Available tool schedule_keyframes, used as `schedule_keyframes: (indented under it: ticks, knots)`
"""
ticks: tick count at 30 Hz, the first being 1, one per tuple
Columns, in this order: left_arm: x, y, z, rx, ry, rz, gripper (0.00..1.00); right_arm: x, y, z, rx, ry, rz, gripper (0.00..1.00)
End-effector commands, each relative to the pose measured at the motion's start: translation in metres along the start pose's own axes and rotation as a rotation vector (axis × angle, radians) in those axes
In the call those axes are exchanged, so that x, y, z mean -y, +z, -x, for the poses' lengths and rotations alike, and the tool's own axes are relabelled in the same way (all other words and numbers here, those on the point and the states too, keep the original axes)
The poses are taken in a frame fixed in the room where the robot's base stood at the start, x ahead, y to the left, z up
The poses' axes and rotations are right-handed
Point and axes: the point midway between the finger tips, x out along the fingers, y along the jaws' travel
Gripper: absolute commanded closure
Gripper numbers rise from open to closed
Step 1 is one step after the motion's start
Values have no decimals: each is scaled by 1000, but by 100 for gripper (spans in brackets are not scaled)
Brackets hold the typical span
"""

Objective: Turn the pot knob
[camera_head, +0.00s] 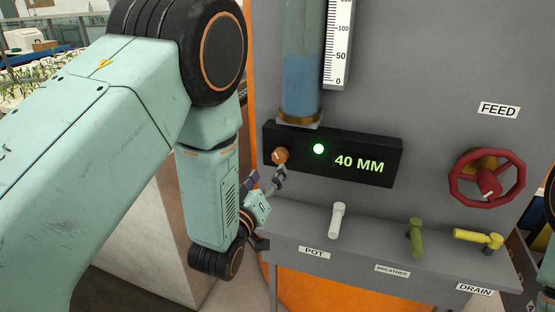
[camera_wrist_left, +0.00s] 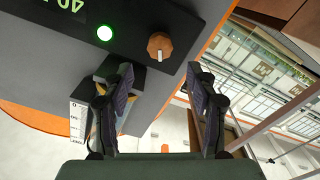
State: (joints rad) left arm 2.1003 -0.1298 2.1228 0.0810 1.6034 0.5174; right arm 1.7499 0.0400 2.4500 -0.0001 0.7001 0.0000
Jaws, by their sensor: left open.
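A small orange-brown knob (camera_head: 280,156) with a pale pointer sits at the left end of the black display box (camera_head: 300,142). The knob also shows in the left wrist view (camera_wrist_left: 160,46), just beyond and between the fingertips. My left gripper (camera_head: 266,181) is open, just below the knob. In the left wrist view its two fingers (camera_wrist_left: 157,80) stand wide apart with nothing between them, and the knob is clear of both. The display reads 40 MM beside a lit green lamp (camera_head: 318,149). My right gripper is not in view.
Below the display, a ledge carries a white lever (camera_head: 337,220) over a POT label (camera_head: 314,252), a green lever (camera_head: 416,238) and a yellow lever (camera_head: 479,238). A red handwheel (camera_head: 487,180) is at right. A glass tube (camera_head: 300,85) with blue water stands above the display.

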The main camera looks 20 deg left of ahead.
Motion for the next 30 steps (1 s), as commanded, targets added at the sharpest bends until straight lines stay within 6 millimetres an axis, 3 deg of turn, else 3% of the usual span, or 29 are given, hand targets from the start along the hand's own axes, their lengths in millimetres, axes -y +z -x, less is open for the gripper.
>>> schedule_keyframes:
  ticks: [6,10,17,30]
  knots:
    - [0,1,-6,6,1,-396,42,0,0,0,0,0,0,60]
    - [0,2,-6,12,0,-529,42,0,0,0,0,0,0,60]
    - [0,2,-16,10,1,-579,42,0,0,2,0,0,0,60]
    - [0,3,-74,12,0,-577,42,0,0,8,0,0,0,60]
